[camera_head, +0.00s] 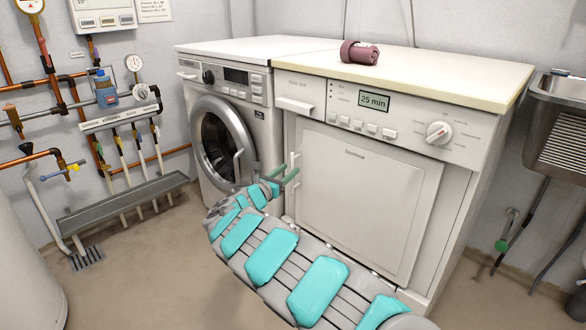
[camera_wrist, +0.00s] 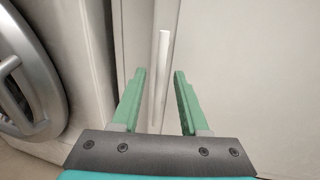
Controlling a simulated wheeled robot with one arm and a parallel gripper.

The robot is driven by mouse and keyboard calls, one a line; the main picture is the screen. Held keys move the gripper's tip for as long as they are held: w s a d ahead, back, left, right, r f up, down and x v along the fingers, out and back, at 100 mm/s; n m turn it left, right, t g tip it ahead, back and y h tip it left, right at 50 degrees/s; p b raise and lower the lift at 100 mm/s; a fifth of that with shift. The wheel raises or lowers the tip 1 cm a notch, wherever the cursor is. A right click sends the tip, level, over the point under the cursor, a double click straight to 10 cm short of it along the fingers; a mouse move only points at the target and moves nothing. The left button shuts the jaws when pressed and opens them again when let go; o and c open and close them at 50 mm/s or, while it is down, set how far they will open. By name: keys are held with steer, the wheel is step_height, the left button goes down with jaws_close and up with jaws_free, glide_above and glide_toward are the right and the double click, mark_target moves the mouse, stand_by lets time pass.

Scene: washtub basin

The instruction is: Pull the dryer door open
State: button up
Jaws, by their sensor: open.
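The dryer (camera_head: 460,160) is the white machine on the right, with a "25 min" display and a square door (camera_head: 365,195) that looks shut. Its handle, a pale upright bar (camera_head: 291,172), is at the door's left edge. In the wrist view the handle (camera_wrist: 160,75) stands upright between and beyond the two green fingers. My gripper (camera_head: 282,180) is at the handle, and in the wrist view my gripper (camera_wrist: 159,85) is open with a gap on both sides of the bar. I cannot tell how deep the bar sits between the fingers.
A washing machine (camera_head: 255,98) with a round door (camera_head: 214,140) stands close on the left of the dryer; its door ring (camera_wrist: 35,75) is near my left finger. A rolled maroon towel (camera_head: 360,52) lies on the dryer top. A sink (camera_head: 565,90) is at far right. Floor in front is clear.

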steer(key=shift+x, duration=1.45)
jaws_close()
stand_by(0.4)
